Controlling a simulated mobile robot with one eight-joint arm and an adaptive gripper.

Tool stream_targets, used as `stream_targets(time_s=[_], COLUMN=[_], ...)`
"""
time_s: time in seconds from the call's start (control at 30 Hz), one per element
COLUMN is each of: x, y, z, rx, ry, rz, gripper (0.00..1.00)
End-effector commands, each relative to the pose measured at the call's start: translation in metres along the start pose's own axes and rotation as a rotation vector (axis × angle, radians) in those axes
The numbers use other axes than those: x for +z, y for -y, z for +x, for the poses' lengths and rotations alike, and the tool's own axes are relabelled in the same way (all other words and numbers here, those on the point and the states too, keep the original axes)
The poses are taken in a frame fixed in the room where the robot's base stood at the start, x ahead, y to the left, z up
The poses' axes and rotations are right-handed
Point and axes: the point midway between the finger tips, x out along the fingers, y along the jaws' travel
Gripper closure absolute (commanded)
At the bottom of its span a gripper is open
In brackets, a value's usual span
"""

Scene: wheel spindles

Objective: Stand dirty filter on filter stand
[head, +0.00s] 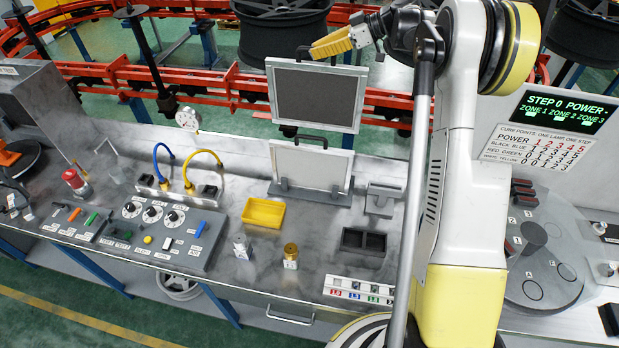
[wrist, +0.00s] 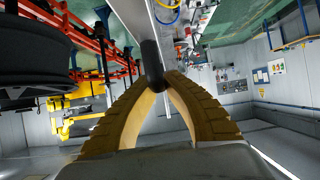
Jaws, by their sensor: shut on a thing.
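The dirty filter (head: 315,97) is a square dark-grey panel in a silver frame, with a black handle on its top edge. My gripper (head: 312,52) has yellow fingers shut on that handle. The filter hangs roughly upright in the air, above and behind the bench. In the wrist view, my gripper (wrist: 153,85) closes on the black handle (wrist: 152,62), with the filter's pale frame (wrist: 134,22) seen nearly edge-on. Below it on the bench, a light-coloured framed filter (head: 318,168) with a black handle stands in a dark grey slotted base (head: 308,194), which looks like the filter stand.
A grey bracket (head: 382,199) stands right of the base. A yellow tray (head: 263,212), a black bin (head: 363,241) and a brass-topped bottle (head: 291,256) are in front. Red conveyor rails (head: 240,86) with wheels run behind the bench. A round turntable (head: 545,262) lies right.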

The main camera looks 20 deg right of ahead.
Motion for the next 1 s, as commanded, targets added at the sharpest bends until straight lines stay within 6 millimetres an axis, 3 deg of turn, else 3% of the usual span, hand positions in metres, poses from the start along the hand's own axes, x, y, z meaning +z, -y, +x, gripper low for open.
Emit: stream_targets(time_s=[0.47,0.8,1.0], x=[0.059,0.13,0.156], y=[0.0,0.0,0.0], z=[0.032,0.07,0.084], rx=[0.0,0.0,0.0], ry=[-0.001,-0.001,-0.001], rz=[0.0,0.0,0.0], gripper=[1.0,1.0,1.0])
